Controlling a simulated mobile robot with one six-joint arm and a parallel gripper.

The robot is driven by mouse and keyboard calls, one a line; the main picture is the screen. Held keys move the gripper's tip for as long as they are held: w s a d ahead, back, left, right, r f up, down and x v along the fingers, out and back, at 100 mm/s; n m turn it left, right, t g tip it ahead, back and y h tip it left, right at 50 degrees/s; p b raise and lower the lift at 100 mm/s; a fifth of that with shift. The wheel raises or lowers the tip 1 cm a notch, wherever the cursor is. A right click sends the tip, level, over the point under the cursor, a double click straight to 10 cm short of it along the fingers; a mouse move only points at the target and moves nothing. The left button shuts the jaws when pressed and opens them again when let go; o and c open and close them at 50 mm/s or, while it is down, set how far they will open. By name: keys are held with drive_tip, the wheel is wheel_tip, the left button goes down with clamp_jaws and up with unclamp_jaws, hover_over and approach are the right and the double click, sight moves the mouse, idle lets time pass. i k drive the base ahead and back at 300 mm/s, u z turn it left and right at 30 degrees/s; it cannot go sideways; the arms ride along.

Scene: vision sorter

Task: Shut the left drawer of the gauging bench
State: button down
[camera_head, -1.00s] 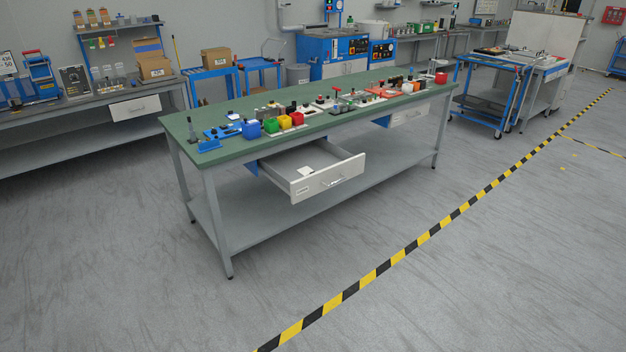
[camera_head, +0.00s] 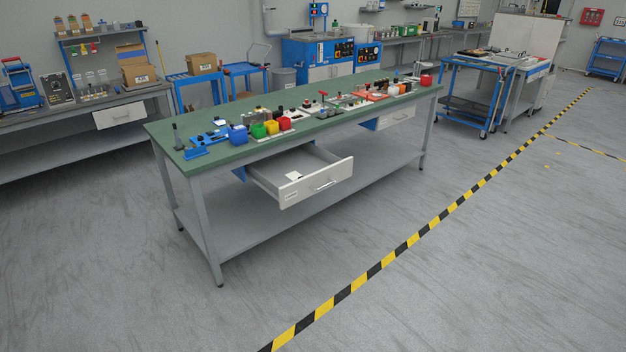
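The gauging bench (camera_head: 165,131) has a green top and grey legs and stands in the middle of the view. Its left drawer (camera_head: 318,184) is pulled well out toward the front. The drawer has a pale front with a bar handle (camera_head: 325,185), and a small white item (camera_head: 293,176) lies inside near the front. The bench's right drawer (camera_head: 397,118) looks shut, or nearly so. My gripper is not in view.
Gauges, coloured bins (camera_head: 258,131) and small parts stand along the bench top. The floor (camera_head: 440,270) before the bench is clear, crossed by a yellow-black stripe (camera_head: 390,260). A blue cart (camera_head: 470,95) stands beyond the bench's right end.

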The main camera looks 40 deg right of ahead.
sight(322, 170)
drive_tip(key=i, duration=0.9)
